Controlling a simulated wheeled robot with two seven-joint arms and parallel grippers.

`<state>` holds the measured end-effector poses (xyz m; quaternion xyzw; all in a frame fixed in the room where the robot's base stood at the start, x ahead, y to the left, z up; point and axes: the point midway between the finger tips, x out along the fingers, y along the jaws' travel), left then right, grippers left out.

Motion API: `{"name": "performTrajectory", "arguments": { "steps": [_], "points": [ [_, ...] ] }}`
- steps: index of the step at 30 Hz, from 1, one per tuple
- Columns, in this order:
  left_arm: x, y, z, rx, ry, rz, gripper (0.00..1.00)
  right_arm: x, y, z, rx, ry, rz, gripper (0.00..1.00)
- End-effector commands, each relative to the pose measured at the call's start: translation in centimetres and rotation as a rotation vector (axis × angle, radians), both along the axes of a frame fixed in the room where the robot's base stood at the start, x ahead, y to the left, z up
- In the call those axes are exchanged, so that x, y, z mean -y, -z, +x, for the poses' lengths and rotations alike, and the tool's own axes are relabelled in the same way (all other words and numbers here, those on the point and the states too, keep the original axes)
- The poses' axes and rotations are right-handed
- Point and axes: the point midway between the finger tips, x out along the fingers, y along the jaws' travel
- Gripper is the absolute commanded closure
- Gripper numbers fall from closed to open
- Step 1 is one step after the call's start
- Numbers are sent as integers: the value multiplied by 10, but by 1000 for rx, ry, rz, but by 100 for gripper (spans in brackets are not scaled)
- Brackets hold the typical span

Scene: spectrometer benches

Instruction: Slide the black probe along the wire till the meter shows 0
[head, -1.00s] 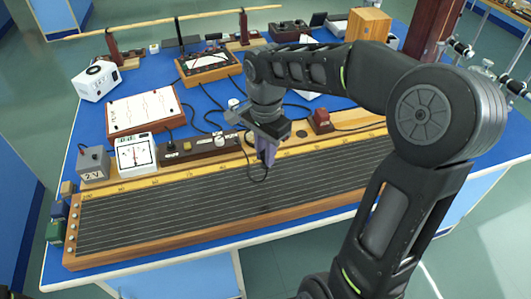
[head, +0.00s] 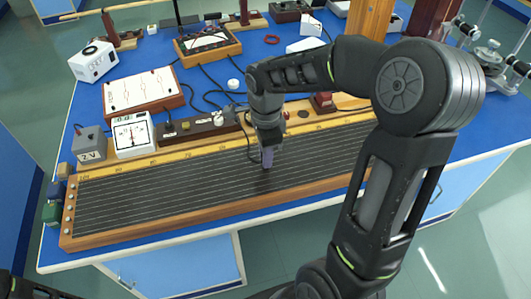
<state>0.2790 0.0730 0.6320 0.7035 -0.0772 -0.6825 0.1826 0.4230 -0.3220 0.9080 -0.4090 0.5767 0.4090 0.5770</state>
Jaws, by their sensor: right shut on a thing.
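The black probe is mostly hidden in my right gripper (head: 267,150). That gripper is shut on it and points down over the dark wire board (head: 160,196), right of its middle. Whether the probe's tip touches a wire cannot be told. Several parallel wires run lengthwise along the board, with a yellow scale (head: 125,167) along its far edge. The meter (head: 134,134) is a white box behind the board's left end. Its needle looks near the middle of the dial, but the exact reading is too small to tell. My left gripper is not in view.
A grey 2 V box (head: 90,143) stands left of the meter. A dark key block (head: 200,128) and a red-brown block (head: 323,102) stand behind the board. Black leads curl over the blue table. The wires left of the gripper are unobstructed.

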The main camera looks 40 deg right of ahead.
Motion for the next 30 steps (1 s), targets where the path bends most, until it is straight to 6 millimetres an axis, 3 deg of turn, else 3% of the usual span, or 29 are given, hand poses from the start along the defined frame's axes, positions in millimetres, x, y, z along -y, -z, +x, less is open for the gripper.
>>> {"name": "performTrajectory", "arguments": {
  "steps": [20,30],
  "points": [
    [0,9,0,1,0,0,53,0,14,0,-1,-2,0,100],
    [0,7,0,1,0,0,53,15,11,-5,0,-2,0,100]
  ]
}}
